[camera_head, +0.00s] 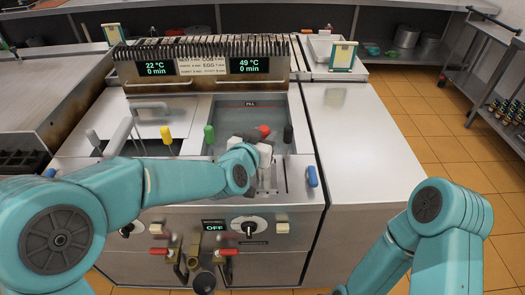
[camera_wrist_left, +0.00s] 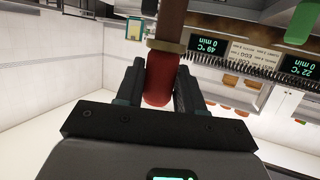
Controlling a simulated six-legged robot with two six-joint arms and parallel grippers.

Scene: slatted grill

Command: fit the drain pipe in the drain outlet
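My left gripper (camera_head: 264,148) is over the right basin of the fryer-like unit. In the left wrist view (camera_wrist_left: 160,88) its two dark fingers close on the red end of a rod (camera_wrist_left: 162,78). The rod has a brass collar and a brown shaft leading away, and looks like the drain pipe. Its far end is out of view. In the head view a red end (camera_head: 264,130) shows just past the gripper. Below the front panel, a dark round fitting (camera_head: 204,282) under brass pipework looks like the drain outlet. My right arm shows at lower right, but its gripper is out of frame.
Two red valve handles (camera_head: 160,251) flank the brass pipework. Yellow (camera_head: 166,134), green (camera_head: 209,134) and black (camera_head: 288,133) handles stand up around the basins. A blue handle (camera_head: 312,176) is at the right edge. The steel counter (camera_head: 355,150) on the right is bare.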

